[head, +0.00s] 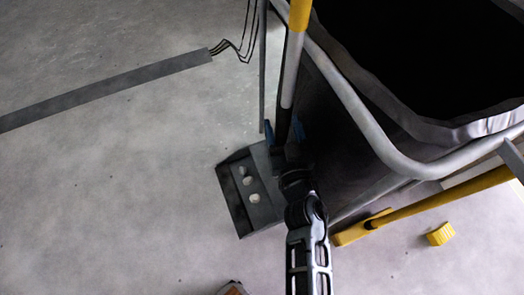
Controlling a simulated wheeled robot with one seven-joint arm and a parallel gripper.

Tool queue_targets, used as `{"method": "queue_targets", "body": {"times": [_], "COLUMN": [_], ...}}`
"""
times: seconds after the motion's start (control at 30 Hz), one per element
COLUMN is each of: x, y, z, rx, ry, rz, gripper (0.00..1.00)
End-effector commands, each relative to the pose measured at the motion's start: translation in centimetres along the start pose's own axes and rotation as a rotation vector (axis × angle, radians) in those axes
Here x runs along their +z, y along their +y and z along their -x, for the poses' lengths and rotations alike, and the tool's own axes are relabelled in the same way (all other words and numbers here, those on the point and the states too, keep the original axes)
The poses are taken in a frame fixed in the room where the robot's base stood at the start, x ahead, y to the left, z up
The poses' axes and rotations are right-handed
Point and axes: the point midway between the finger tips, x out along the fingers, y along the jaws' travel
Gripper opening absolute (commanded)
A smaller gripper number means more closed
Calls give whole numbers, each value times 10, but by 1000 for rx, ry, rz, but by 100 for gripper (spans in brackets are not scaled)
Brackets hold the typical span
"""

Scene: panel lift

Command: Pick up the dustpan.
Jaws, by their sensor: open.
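The dustpan is a dark grey tray (236,204) on the concrete floor, with three pale lumps in it. Its long upright handle has a grey shaft (290,78) and a yellow grip (299,14) at the top of the head view. My arm reaches up from the bottom. My gripper (284,132) is open at the lower part of the shaft, above the back edge of the pan. Blue tips show on both sides of the shaft in the picture. Whether they touch it I cannot tell. My wrist hides part of the pan's right side.
A cart with a black bag (440,50) and a grey tube rim (365,105) stands close on the right. A grey floor strip (110,87) ends in wires. The left floor is mostly clear.

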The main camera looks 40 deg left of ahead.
Motion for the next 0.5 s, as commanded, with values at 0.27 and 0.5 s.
{"method": "queue_targets", "body": {"times": [0.27,0.5], "x": [0,0], "y": [0,0], "z": [1,1], "rx": [0,0], "ry": [0,0], "rz": [0,0], "gripper": [47,24]}}
